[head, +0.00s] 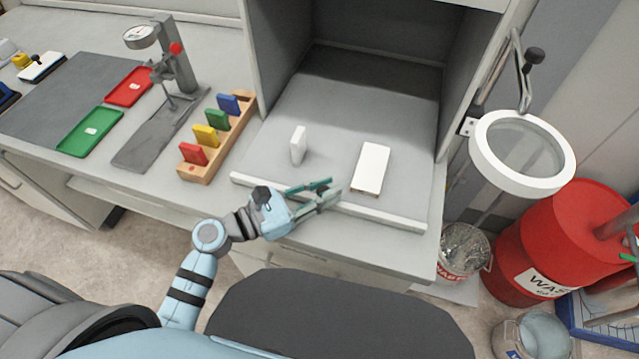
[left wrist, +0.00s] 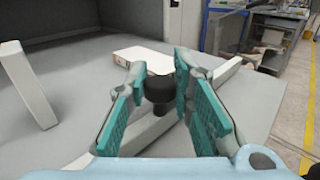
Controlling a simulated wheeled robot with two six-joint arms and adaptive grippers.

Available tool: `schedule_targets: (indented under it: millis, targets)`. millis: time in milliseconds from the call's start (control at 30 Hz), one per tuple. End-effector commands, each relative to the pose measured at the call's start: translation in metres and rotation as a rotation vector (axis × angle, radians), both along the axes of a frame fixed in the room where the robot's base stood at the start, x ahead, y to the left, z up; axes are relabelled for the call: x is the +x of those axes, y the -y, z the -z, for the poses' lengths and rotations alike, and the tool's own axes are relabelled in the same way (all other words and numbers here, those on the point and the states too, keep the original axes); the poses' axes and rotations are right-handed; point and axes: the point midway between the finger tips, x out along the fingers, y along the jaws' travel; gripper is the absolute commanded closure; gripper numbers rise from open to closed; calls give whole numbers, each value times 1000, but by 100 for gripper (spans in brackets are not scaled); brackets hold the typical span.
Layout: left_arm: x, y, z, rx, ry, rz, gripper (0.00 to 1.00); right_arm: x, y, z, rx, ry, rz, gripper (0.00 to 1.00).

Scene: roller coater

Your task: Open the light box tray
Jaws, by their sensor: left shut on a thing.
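The light box (head: 341,50) is a tall grey cabinet with an open front. Its tray has a long white front bar (head: 388,216), which lies in front of the opening near the desk's front edge. The bar also crosses the left wrist view (left wrist: 152,133). My left gripper (head: 328,191) reaches over the bar from the front. Its teal pads are shut on a black knob (left wrist: 159,89) on the bar, clearest in the left wrist view. The fingers mostly hide the knob in the head view. My right gripper is not in view.
A thin white block (head: 298,145) stands and a white box (head: 370,168) lies behind the bar. A wooden rack (head: 216,150) with coloured cards is at left. A ring magnifier (head: 522,153) and red waste drum (head: 560,235) are at right.

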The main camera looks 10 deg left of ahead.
Motion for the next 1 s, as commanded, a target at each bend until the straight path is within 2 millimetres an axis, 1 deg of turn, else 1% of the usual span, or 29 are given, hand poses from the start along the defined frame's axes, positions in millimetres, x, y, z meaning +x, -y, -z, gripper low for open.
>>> schedule_targets:
  millis: [100,133,233,267,633,733,867,1000]
  targets:
    - [-1,0,1,0,-3,1,100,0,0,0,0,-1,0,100]
    - [-1,0,1,1,-3,1,77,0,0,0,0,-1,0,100]
    - [0,-1,1,0,-3,0,61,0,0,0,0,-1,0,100]
    - [0,-1,1,0,-3,-1,59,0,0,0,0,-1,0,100]
    - [0,-1,1,0,-1,-2,59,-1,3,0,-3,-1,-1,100]
    - [-4,-5,1,2,-1,-2,59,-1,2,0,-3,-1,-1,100]
    - [-21,-24,2,6,-5,1,59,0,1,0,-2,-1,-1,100]
    - [-48,-54,3,7,-7,3,59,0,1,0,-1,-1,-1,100]
